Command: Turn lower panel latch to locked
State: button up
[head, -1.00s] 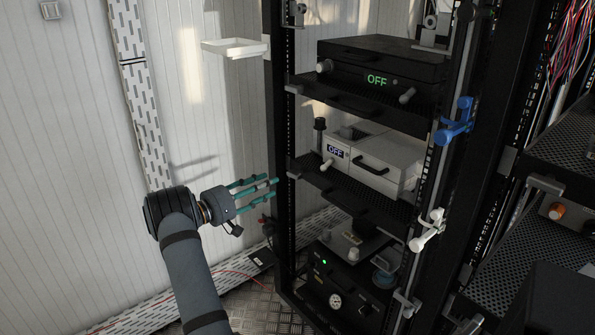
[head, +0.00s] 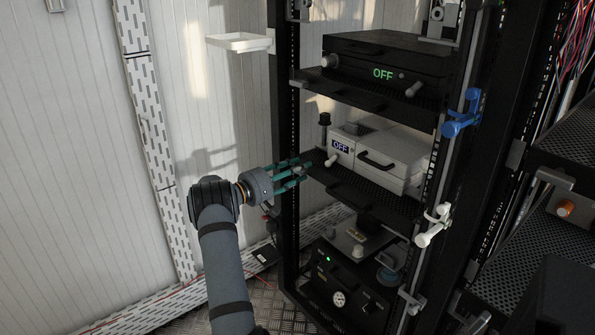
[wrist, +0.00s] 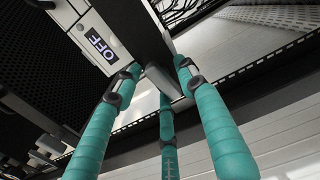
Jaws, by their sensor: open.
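Two handle-like latches sit on the rack's right post in the head view: a blue one (head: 463,113) higher up and a white one (head: 433,226) lower down. I cannot tell their lock state from here. My gripper (head: 300,173) is open at the left front post, level with the middle shelf and well left of both latches. In the wrist view my teal fingers (wrist: 158,85) are spread around a small grey block (wrist: 163,80) at the rack edge. I cannot tell what this block is or whether the fingers touch it.
A white box reading OFF (head: 392,153) stands on the middle shelf (head: 375,200); a black box reading OFF (head: 385,62) is above. A lower unit has a round gauge (head: 339,299). A white tray (head: 240,43) is on the left.

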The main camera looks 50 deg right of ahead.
jog(key=shift+c, duration=0.6)
grip_shut()
